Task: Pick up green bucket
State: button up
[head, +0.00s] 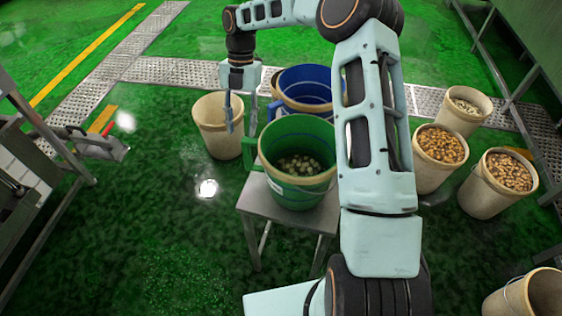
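The green bucket (298,194) stands upright on a grey metal stool in the middle of the head view. It holds some pale round pieces at the bottom, and a green handle or bracket shows at its left side. My gripper (241,129) points down to the upper left of the green bucket, with its two fingers apart and nothing seen between them. It appears apart from the bucket, in front of a beige bucket in the picture. My arm hides part of the area right of the green bucket.
The stool (262,202) supports the green bucket. A blue bucket (304,84) stands behind it, and an empty beige bucket (218,140) behind left. Filled beige buckets (437,172) stand at right. Machinery (30,165) is at left. Green floor (165,220) is clear front left.

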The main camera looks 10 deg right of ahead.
aim_at(248, 158)
jog(key=x, duration=0.4)
jog(key=w+d+p+x, duration=0.1)
jog(key=x, duration=0.3)
jog(key=d+x, duration=0.1)
jog(key=x, duration=0.3)
jog(key=shift+w+f, duration=0.15)
jog(key=shift+f, duration=0.45)
grip_shut()
jog(key=shift+r, duration=0.1)
